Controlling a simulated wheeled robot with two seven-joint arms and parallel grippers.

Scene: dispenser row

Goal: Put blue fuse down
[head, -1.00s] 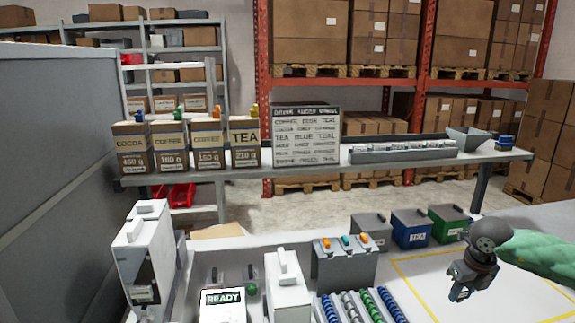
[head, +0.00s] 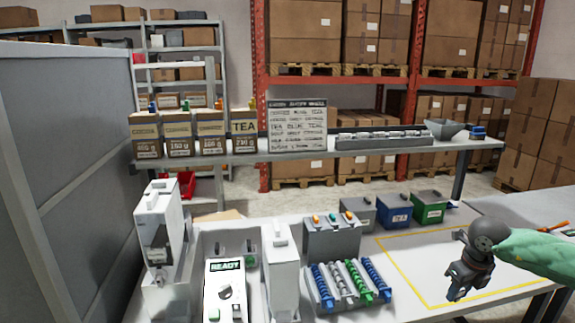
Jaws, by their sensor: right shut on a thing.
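My right gripper (head: 458,290) points down over the yellow-outlined area (head: 412,288) at the right of the white table. It is shut on the blue fuse, which is small and mostly hidden by the dark fingers. I cannot tell whether the fuse touches the table. My left gripper is out of view.
A rack (head: 322,298) with blue, white and green coiled rows stands left of the outlined area. Grey, blue and green bins (head: 429,211) stand behind it. A white machine marked READY (head: 226,300) is further left. Most of the outlined area is clear.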

